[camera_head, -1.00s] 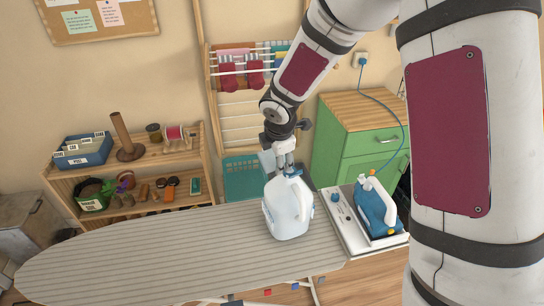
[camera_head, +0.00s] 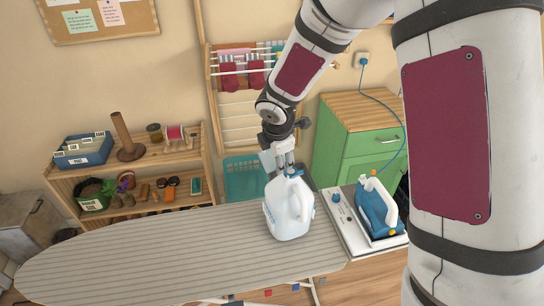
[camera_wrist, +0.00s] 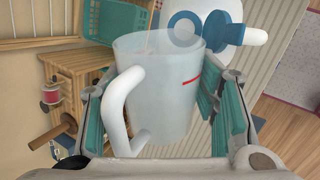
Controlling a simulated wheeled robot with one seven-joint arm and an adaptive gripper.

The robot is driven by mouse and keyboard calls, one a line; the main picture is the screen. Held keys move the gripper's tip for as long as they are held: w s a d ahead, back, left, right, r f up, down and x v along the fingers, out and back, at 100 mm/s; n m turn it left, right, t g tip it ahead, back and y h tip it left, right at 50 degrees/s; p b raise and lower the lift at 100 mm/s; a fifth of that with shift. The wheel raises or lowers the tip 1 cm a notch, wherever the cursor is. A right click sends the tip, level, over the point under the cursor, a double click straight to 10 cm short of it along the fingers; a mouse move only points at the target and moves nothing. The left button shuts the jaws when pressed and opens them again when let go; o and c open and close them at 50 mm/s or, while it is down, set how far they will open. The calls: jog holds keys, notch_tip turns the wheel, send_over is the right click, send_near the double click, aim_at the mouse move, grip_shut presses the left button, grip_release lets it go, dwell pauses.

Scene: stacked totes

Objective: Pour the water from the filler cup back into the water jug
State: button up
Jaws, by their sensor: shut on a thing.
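The water jug (camera_head: 288,215) is a whitish translucent jug with a handle and a blue top. It stands upright on the ironing board, and its blue ring-shaped top (camera_wrist: 185,28) shows just beyond the cup in the wrist view. The filler cup (camera_wrist: 160,90) is a clear, frosted cup with a white handle and a red line. My gripper (camera_wrist: 168,110) is shut on it, with a teal-padded finger on each side. In the head view my gripper (camera_head: 282,158) and the pale cup (camera_head: 267,160) are right above the jug, partly overlapping its top. I cannot make out the water level.
The grey striped ironing board (camera_head: 150,255) is clear to the left. A blue iron (camera_head: 375,212) rests on a stand right of the jug. A green cabinet (camera_head: 345,150) and a wooden shelf (camera_head: 205,160) with small items stand behind.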

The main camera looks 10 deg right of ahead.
jog(key=shift+a+r+h, duration=0.15)
jog(key=shift+h, duration=0.25)
jog(key=shift+w+a+r+h+b, duration=0.1)
jog(key=shift+a+h+b, duration=0.25)
jog(key=shift+h+b, duration=0.3)
jog(key=shift+r+n+t+h, duration=0.25)
jog(key=shift+n+t+h, duration=0.05)
jog(key=shift+h, duration=0.05)
